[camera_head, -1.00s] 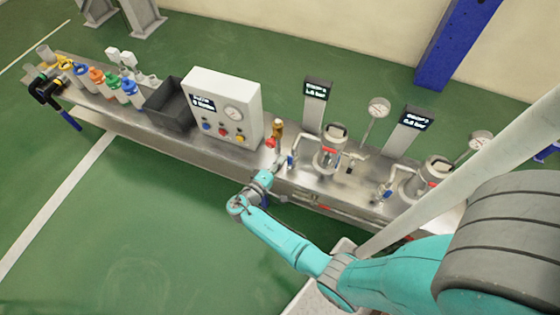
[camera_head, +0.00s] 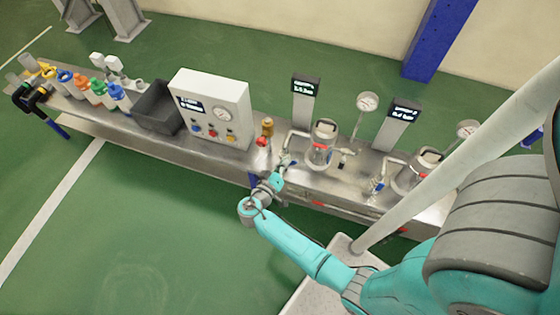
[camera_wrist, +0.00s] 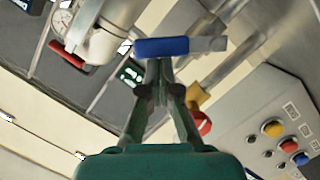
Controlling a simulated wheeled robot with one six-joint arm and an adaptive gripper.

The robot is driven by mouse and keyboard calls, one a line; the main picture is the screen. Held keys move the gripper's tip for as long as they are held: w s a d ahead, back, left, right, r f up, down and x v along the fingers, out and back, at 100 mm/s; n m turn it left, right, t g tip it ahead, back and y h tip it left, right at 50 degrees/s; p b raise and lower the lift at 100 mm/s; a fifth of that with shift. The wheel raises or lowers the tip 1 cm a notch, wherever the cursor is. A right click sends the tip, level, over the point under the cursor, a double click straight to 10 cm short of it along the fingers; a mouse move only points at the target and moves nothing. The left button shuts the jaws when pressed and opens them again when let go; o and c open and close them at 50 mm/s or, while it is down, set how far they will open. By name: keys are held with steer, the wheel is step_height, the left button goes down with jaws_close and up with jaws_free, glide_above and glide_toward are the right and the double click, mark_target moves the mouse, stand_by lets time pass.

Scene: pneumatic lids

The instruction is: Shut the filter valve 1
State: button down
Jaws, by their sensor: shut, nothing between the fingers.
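A valve with a blue lever handle (camera_wrist: 160,47) stands in front of my fingertips in the wrist view, with a bare metal part at its right end. The lever lies roughly level in that picture. My gripper (camera_wrist: 158,72) is shut and empty, its tips at the lever's lower edge; I cannot tell whether they touch it. In the head view my gripper (camera_head: 284,163) is at the bench's front, left of the nearer metal filter vessel (camera_head: 321,145). The lever is largely hidden by my gripper there. I cannot read a label naming the valve.
A red-knobbed brass fitting (camera_head: 265,134) stands just left of my gripper, beside the control box (camera_head: 211,108). A second vessel (camera_head: 426,168) with a blue-handled valve (camera_head: 376,186) is to the right. Displays and gauges stand behind.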

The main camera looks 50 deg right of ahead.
steer(key=s+m, duration=0.1)
steer(key=s+f+m+t, duration=0.1)
steer(key=m, duration=0.1)
steer(key=shift+d+y, duration=0.35)
steer(key=shift+y, duration=0.05)
steer(key=m, duration=0.1)
steer(key=s+f+m, duration=0.1)
steer(key=f+m+t, duration=0.1)
steer(key=shift+s+d+y, duration=0.15)
steer(key=shift+d+y, duration=0.1)
steer(key=shift+y, duration=0.05)
steer(key=shift+s+f, duration=0.15)
steer(key=shift+f, duration=0.05)
steer(key=shift+r, duration=0.1)
